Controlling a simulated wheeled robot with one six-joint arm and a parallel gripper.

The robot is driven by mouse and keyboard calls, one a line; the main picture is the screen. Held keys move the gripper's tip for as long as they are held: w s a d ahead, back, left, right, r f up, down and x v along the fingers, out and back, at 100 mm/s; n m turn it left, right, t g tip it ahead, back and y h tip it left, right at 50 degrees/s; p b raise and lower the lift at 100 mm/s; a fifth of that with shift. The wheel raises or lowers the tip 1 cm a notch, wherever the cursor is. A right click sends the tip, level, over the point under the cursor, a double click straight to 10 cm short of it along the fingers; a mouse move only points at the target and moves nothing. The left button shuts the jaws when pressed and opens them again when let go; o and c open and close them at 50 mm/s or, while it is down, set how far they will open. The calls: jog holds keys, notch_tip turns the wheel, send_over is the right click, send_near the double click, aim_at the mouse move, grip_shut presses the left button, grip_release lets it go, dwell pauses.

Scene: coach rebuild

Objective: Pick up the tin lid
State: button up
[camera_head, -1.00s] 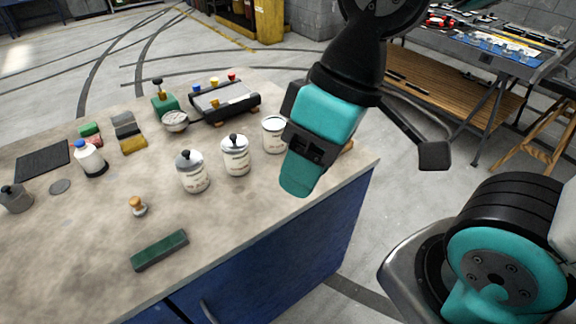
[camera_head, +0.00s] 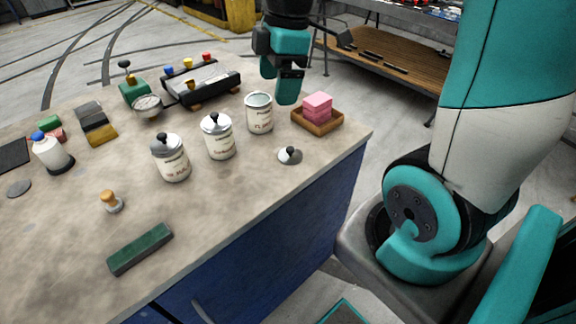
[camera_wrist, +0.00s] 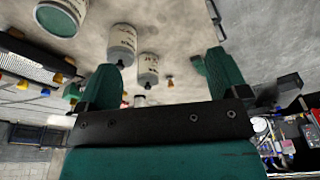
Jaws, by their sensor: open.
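The tin lid (camera_head: 289,155), a small silver disc with a black knob, lies on the bench top near its right edge. It stands apart from the open white tin (camera_head: 259,115), which has no lid on it. I cannot clearly make out the lid in the wrist view. My gripper (camera_head: 287,97) is open and empty, behind the lid and to the right of the open tin, apart from the lid. Its two teal fingers (camera_wrist: 163,75) are spread apart in the wrist view, with the open tin (camera_wrist: 60,17) to their upper left.
Two lidded tins (camera_head: 220,138) (camera_head: 171,160) stand left of the open one. A wooden tray (camera_head: 318,124) with pink blocks (camera_head: 317,106) sits behind the lid at the bench's right corner. A green bar (camera_head: 140,249) lies in front. The bench around the lid is clear.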

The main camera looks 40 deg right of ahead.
jog(key=n+b, duration=0.1)
jog(key=n, duration=0.1)
send_near(291, 148)
jog(key=f, duration=0.3)
jog(key=shift+w+a+f+h, duration=0.25)
jog(key=shift+w+f+h, duration=0.05)
jog(key=shift+w+f, duration=0.1)
jog(key=shift+s+a+f+p, duration=0.1)
jog(key=shift+a+f+p, duration=0.1)
jog(key=shift+f, duration=0.85)
jog(key=shift+w+a+f+p, duration=0.1)
jog(key=shift+a+f+p, duration=0.15)
jog(key=shift+f, duration=0.8)
jog(key=shift+s+a+f+p, duration=0.1)
jog(key=shift+a+f+p, duration=0.1)
jog(key=shift+f, duration=0.8)
jog(key=c, duration=1)
